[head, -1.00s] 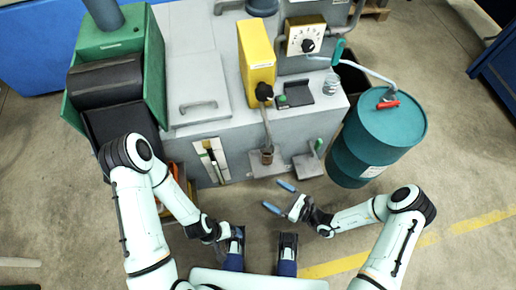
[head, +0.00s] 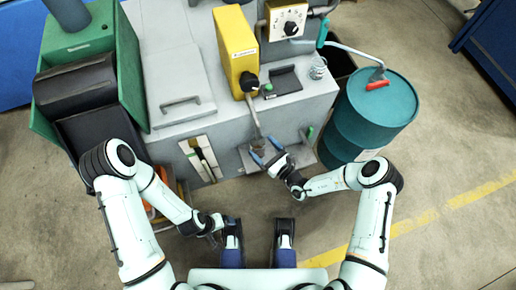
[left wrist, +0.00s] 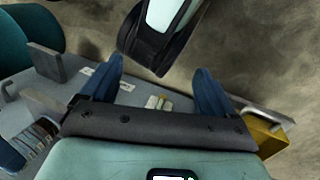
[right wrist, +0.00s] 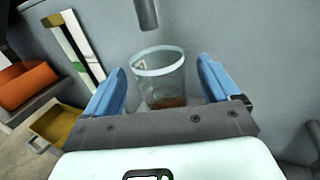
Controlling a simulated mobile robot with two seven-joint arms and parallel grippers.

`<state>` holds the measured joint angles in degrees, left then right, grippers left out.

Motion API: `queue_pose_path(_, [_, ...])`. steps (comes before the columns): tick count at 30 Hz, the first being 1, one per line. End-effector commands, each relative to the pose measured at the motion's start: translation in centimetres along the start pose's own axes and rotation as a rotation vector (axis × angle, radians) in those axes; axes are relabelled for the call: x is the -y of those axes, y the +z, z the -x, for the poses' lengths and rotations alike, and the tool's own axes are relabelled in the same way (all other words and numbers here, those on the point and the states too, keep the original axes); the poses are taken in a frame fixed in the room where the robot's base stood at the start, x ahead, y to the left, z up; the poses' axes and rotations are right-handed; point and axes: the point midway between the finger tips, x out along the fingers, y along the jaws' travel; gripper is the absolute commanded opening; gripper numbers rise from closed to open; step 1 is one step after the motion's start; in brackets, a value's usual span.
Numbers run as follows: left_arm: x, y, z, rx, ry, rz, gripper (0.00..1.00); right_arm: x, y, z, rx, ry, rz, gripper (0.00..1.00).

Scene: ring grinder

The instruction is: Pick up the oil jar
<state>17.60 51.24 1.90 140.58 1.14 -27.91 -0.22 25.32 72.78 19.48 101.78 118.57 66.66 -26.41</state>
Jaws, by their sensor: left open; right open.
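The oil jar (right wrist: 163,84) is a clear glass with a pale rim and brown oil at its bottom. In the right wrist view it stands upright between the fingers of my right gripper (right wrist: 161,74), which is open with gaps on both sides. In the head view the jar (head: 258,146) sits on the small shelf under the yellow unit's spout, partly hidden by my right gripper (head: 267,151). My left gripper (left wrist: 158,82) is open and empty, low at the front left in the head view and far from the jar.
A grey machine bench (head: 215,105) carries a yellow unit (head: 235,48), a dial box (head: 285,20) and another glass jar (head: 318,69). A teal drum (head: 372,115) stands to the right. An orange bin (right wrist: 25,88) and a yellow tray (right wrist: 62,128) are at left in the right wrist view.

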Motion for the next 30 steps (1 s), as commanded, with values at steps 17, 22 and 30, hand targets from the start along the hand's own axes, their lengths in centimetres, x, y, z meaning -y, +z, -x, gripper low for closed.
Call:
queue_pose_path(17, [0.3,-1.3,-0.8,-0.038,-0.002,0.004,0.89,-0.1,0.1,-3.2,-0.001,0.000,0.000,0.63])
queue_pose_path(22, [0.3,-1.3,-0.8,-0.037,-0.002,0.003,0.89,-0.1,0.1,-3.1,0.000,0.001,0.001,0.15])
queue_pose_path(30, [0.3,-1.2,-0.7,-0.034,-0.002,0.003,0.89,-0.1,0.4,-3.1,0.000,0.001,0.001,0.14])
